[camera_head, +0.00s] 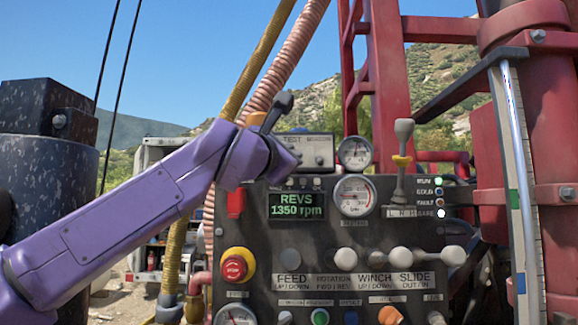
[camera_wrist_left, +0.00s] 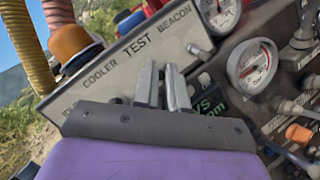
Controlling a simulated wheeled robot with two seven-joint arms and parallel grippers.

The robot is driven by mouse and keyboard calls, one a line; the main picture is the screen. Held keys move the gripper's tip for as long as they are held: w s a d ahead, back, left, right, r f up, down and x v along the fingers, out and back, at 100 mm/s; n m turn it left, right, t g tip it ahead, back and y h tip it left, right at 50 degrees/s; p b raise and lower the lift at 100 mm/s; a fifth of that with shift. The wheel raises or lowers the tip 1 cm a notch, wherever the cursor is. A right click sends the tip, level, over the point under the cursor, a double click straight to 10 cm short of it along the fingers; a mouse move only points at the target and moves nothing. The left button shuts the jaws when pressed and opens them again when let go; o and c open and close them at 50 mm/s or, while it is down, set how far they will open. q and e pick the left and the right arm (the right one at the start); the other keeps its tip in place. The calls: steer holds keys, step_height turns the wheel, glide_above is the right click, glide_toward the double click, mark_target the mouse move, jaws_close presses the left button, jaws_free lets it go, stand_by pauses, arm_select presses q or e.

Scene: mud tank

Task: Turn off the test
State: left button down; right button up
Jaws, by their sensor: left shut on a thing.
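A pale switch panel (camera_wrist_left: 85,92) lettered COOLER, TEST and BEACON fills the middle of the left wrist view. The same panel (camera_head: 322,141) shows in the head view, partly behind my purple left arm. My left gripper (camera_wrist_left: 166,80) has its two grey fingers close together below the word TEST, shut on the TEST switch. The switch itself is mostly hidden between the fingers. The BEACON switch (camera_wrist_left: 199,50) stands to their right. In the head view my wrist hides the fingers. My right gripper is in neither view.
An amber beacon (camera_wrist_left: 70,43) stands behind the panel's left end. Below are a display (camera_head: 297,206) reading REVS 1350 rpm, a red stop button (camera_head: 234,268) and several round-knobbed levers. A tall lever (camera_head: 403,160) and gauges (camera_head: 353,195) are to the right. Hoses rise behind my arm.

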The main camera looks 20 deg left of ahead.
arm_select(q)
steer(key=m+t+h+b, duration=0.1)
steer(key=t+b, duration=0.1)
steer(key=b, duration=0.2)
steer(key=f+m+t+h+b, duration=0.1)
steer(key=m+t+h+b, duration=0.1)
steer(key=b, duration=0.2)
steer(key=f+m+t+h+b, duration=0.1)
steer(key=m+b, duration=0.1)
steer(key=b, duration=0.2)
steer(key=shift+w+a+t+h+b, duration=0.25)
steer(key=shift+t+h+b, duration=0.05)
steer(key=shift+t+h, duration=0.1)
steer(key=c, duration=1.5)
jaws_free()
steer(key=shift+o, duration=0.2)
steer(key=shift+w+f+m, duration=0.1)
steer(key=shift+w+m, duration=0.2)
steer(key=shift+d, duration=0.1)
steer(key=shift+s+f, duration=0.15)
